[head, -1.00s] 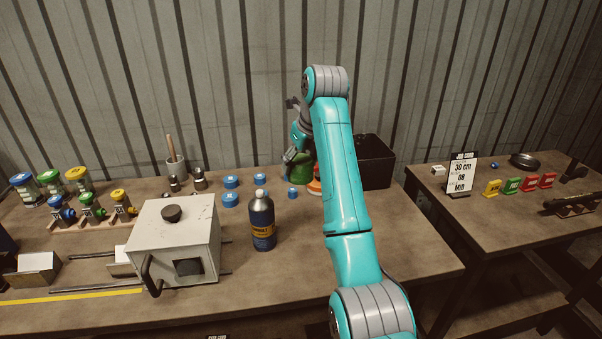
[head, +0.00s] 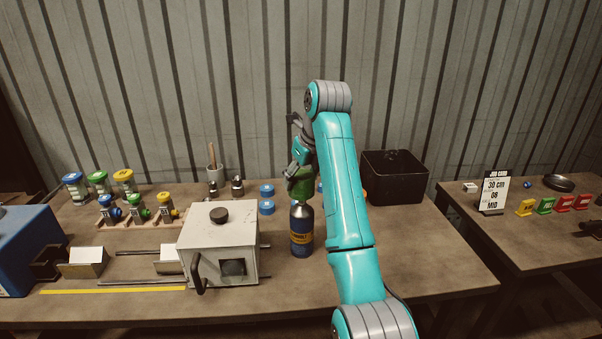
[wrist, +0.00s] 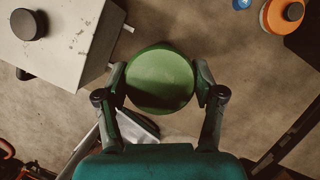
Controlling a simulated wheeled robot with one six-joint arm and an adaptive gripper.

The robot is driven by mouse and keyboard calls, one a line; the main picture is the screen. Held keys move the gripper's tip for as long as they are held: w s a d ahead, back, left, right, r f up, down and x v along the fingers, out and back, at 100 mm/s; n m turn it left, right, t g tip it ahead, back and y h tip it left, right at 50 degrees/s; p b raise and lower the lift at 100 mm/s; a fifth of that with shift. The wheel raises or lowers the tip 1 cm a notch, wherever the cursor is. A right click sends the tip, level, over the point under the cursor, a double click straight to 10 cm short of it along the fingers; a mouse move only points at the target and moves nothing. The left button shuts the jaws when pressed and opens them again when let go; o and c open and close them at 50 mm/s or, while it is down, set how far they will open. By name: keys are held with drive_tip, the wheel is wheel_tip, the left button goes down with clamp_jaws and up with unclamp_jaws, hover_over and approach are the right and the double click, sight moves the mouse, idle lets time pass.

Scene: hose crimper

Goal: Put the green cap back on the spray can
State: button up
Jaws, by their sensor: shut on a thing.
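The spray can (head: 301,234) stands upright on the workbench, dark blue with an orange-yellow label band and a grey top. My gripper (head: 298,178) is shut on the green cap (head: 303,184) and holds it over the top of the can. In the head view the cap's lower edge is close to the can's top; I cannot tell whether they touch. In the wrist view the round green cap (wrist: 160,80) sits between both fingers of my gripper (wrist: 160,76). It hides what is directly below it.
A grey-white crimper box (head: 215,250) with a black knob stands just left of the can. A black bin (head: 393,175) stands at the back right. The bench right of the can is free apart from my arm.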

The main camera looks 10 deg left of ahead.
drive_tip(key=shift+f, duration=2.5)
drive_tip(key=o, duration=0.9)
